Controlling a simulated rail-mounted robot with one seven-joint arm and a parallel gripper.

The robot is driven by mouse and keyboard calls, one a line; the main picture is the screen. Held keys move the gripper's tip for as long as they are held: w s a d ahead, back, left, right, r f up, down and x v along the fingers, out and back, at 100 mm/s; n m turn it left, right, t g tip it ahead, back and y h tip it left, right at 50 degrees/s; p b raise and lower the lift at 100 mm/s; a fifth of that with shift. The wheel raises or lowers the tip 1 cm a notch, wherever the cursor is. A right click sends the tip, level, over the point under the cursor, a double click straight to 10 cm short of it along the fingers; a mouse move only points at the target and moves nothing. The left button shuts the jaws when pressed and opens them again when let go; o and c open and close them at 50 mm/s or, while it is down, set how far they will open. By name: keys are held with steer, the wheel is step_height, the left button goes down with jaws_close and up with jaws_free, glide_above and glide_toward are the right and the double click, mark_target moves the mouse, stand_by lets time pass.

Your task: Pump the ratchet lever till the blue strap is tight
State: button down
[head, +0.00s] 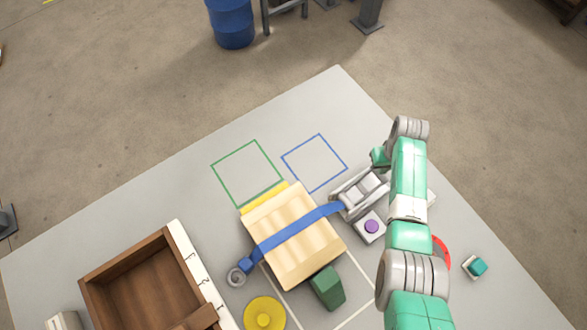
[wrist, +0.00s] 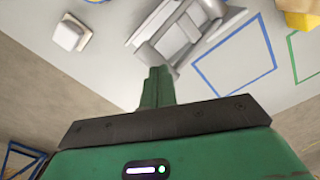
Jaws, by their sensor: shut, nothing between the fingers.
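The blue strap (head: 293,233) runs across a pale ribbed wooden load (head: 285,257), from a grey ring at the lower left to the ratchet at the upper right. The strap looks flat on the load; its tightness cannot be told. The metal ratchet (head: 352,194) has a frame-like lever, partly hidden by my arm in the head view; the ratchet also shows at the top of the wrist view (wrist: 181,32). My gripper (head: 378,157) is shut and empty at the frame's outer end. In the wrist view its fingertips (wrist: 157,72) are close to that end; contact cannot be told.
A box with a purple button (head: 371,227) stands beside the ratchet. A green block (head: 327,287), yellow disc (head: 264,313) and brown wooden tray (head: 150,285) lie nearer. The blue outlined square (head: 314,163) is clear.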

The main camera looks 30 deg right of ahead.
step_height(320, 180, up, 6)
steer(key=p, duration=0.6)
